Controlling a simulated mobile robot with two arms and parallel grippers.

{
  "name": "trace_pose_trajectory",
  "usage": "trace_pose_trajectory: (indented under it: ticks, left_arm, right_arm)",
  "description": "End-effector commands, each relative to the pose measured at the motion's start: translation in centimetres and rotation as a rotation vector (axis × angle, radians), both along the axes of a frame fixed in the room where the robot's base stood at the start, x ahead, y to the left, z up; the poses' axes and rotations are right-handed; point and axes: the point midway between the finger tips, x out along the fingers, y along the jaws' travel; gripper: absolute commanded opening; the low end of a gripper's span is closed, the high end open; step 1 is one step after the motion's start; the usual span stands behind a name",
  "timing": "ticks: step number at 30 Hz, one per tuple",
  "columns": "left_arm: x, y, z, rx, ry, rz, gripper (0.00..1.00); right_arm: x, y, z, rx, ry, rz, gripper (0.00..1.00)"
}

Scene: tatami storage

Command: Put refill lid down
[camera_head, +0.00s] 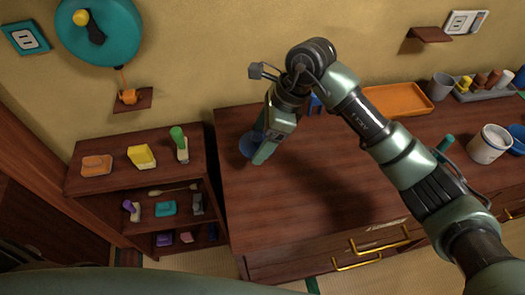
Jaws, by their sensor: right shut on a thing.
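My right gripper (262,146) reaches over the left part of the wooden cabinet top, pointing down. It is shut on a round blue piece, which looks like the refill lid (246,145). The lid shows at the left of the fingers, close to the cabinet top near its left edge, and is partly hidden by the gripper. I cannot tell if the lid touches the surface. My left gripper is not in view.
The cabinet top (330,170) is clear around the gripper. An orange tray (398,99), a grey cup (439,86) and a white pot (489,144) stand to the right. A low shelf (105,180) with small colored items stands at the left.

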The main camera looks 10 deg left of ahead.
Motion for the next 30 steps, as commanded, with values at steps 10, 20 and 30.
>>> trace_pose_trajectory:
  ticks: [10, 20, 30]
  left_arm:
    - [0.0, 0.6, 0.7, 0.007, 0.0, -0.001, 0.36]
    - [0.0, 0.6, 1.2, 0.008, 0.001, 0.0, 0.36]
    - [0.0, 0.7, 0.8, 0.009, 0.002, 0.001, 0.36]
  right_arm:
    - [-0.1, 0.0, -3.4, 0.001, 0.002, 0.0, 0.4]
    - [0.0, 0.0, -6.8, 0.002, -0.002, 0.001, 0.4]
    - [0.0, 0.0, -7.1, 0.001, -0.001, 0.001, 0.89]
